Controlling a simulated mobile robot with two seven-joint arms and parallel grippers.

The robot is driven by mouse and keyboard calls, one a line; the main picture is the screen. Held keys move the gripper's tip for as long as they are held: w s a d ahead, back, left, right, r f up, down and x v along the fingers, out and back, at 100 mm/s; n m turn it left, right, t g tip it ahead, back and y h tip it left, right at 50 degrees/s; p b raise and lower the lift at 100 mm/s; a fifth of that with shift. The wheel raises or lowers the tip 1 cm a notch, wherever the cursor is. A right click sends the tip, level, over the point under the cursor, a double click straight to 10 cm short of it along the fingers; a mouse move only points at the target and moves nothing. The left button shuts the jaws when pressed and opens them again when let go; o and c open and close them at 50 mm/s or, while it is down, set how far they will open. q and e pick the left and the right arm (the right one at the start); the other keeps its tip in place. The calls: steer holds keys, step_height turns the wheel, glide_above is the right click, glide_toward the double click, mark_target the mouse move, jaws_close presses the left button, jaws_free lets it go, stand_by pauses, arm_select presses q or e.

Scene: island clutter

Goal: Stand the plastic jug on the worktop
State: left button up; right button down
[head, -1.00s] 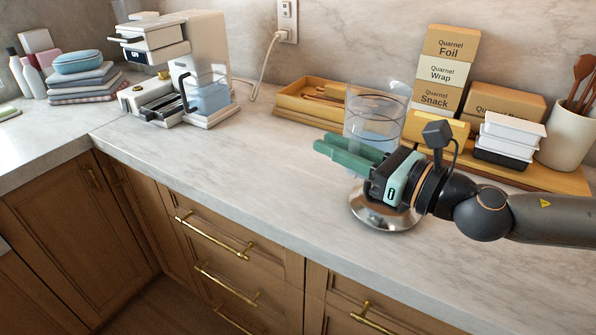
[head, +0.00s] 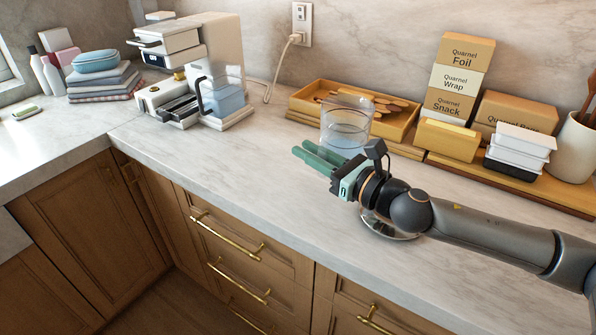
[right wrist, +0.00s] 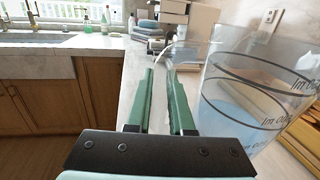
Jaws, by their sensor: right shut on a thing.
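The plastic jug (head: 345,124) is clear, with dark measuring lines and bluish water-like contents, and looks upright in the head view. My right gripper (head: 318,156) has its green fingers shut on the jug's handle side. In the right wrist view the jug (right wrist: 250,85) stands just right of the fingers (right wrist: 164,100), and its clear handle runs between them. The jug is over the worktop (head: 255,160), in front of the wooden tray. I cannot tell whether its base touches the worktop. My left gripper is not in view.
A coffee machine (head: 222,50) stands to the left, with a cable to the wall socket. A wooden tray (head: 300,103), a yellow box (head: 447,140) and stacked containers (head: 518,150) line the back. A shiny round metal thing (head: 388,228) lies under my arm. The worktop's middle left is clear.

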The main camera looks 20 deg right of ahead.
steer(key=w+f, duration=0.1)
steer(key=f, duration=0.1)
steer(key=w+f+b, duration=0.1)
steer(key=f, duration=0.1)
steer(key=w+a+f, duration=0.1)
steer(key=f, duration=0.2)
steer(key=shift+w+a+b, duration=0.1)
steer(key=shift+w+b, duration=0.1)
steer(key=shift+b, duration=0.15)
steer(key=shift+f, duration=0.3)
steer(key=shift+f, duration=0.3)
steer(key=c, duration=0.8)
jaws_free()
